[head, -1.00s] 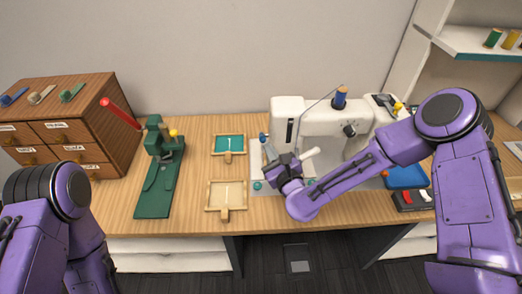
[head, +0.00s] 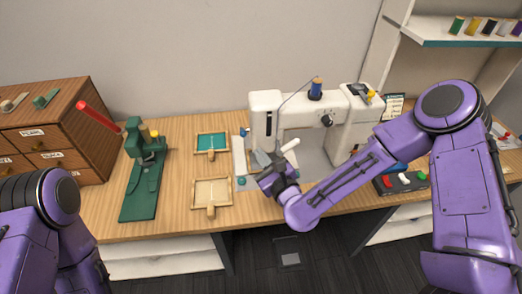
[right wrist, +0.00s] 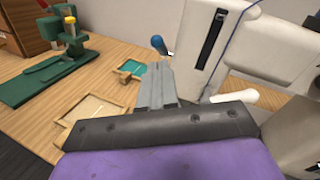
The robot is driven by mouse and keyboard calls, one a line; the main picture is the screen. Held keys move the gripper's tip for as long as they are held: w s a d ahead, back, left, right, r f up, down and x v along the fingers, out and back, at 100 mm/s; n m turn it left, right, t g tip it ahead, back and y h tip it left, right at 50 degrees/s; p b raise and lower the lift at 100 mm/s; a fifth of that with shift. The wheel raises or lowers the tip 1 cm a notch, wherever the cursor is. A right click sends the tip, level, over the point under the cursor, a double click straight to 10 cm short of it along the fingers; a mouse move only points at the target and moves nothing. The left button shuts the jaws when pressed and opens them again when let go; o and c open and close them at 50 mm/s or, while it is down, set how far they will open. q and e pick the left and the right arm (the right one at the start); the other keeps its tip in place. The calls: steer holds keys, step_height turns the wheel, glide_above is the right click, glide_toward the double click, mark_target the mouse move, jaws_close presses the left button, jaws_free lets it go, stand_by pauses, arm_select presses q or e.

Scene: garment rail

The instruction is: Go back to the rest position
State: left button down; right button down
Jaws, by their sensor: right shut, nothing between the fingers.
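My right gripper (head: 258,160) is shut and empty. It hovers in front of the needle side of the white sewing machine (head: 262,125), with its fingers pointing toward the machine's left end. In the right wrist view the closed grey fingers (right wrist: 158,85) point up past the machine's white head (right wrist: 200,50). My left arm shows at the lower left of the head view, but its gripper is out of the picture.
A green press (head: 140,180) with a red lever stands left, beside a wooden drawer cabinet (head: 50,140). Two small wooden trays (head: 228,205) (head: 198,150) lie mid-table. A pedal-like box with coloured switches (head: 385,185) is at right. Thread spools (head: 475,26) stand on the shelf.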

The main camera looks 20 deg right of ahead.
steer(key=v, duration=0.3)
steer(key=shift+r, duration=0.1)
steer(key=s+d+f+n+g+h+b, duration=0.1)
steer(key=s+d+f+n+g, duration=0.1)
steer(key=s+f+n+g, duration=0.45)
steer(key=s+d+f+n+g+h+b, duration=0.1)
steer(key=s+d+f+n+h, duration=0.2)
steer(key=f+n, duration=0.7)
steer(key=s+d+f+n+g+h, duration=0.1)
steer(key=s+d+f+n+g, duration=0.1)
steer(key=s+d+f, duration=0.2)
steer(key=s+d+f+n+g+h+b, duration=0.1)
steer(key=s+d+f, duration=0.3)
steer(key=s, duration=0.5)
steer(key=s+d+f+n+g+h+b, duration=0.1)
steer(key=s+d+f+n+g, duration=0.2)
steer(key=s, duration=0.4)
step_height(320, 180, down, 2)
steer(key=shift+d+f+g, duration=0.1)
steer(key=shift+d+g, duration=0.25)
steer(key=shift+d, duration=0.15)
